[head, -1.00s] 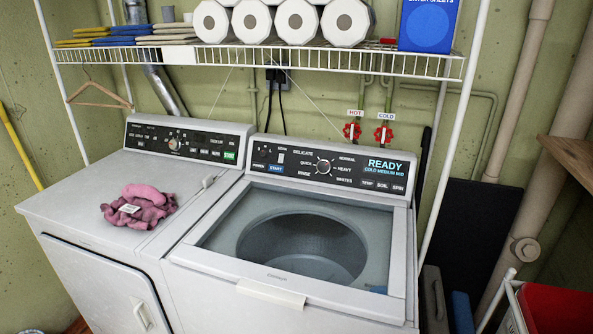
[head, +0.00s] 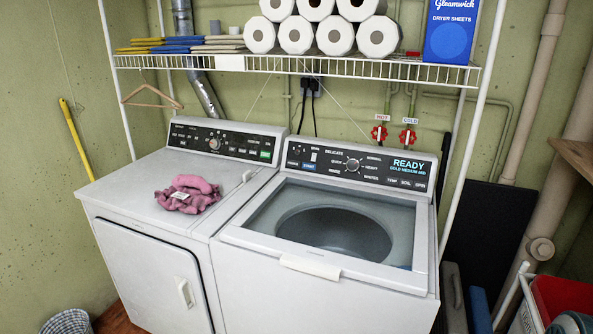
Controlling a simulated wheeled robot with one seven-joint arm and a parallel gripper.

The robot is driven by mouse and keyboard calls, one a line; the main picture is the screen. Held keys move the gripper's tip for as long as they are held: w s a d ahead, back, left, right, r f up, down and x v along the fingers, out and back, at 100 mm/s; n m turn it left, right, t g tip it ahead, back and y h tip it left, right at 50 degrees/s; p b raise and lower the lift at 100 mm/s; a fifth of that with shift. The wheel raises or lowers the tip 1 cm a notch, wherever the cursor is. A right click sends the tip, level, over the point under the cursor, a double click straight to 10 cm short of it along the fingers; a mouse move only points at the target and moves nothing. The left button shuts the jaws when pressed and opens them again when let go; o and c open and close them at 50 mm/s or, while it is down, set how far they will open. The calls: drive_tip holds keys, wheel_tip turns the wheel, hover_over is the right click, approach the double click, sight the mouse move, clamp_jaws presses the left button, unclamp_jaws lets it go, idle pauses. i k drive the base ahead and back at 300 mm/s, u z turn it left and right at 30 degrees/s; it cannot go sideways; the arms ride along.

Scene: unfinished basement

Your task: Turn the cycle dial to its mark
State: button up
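The cycle dial (head: 352,164) is a round knob with a light rim on the washer's black control panel (head: 395,168). My gripper is not in view.
Pink cloth (head: 188,194) lies on the dryer top. A wire shelf (head: 300,68) with paper rolls and a blue dryer sheets box (head: 452,30) hangs above both machines. Red HOT (head: 379,133) and COLD (head: 407,137) valves are behind the washer. A red-and-white basket (head: 560,295) stands at the lower right.

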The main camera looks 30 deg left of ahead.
sight(353, 164)
drive_tip(key=u, duration=0.5)
drive_tip(key=i, duration=1)
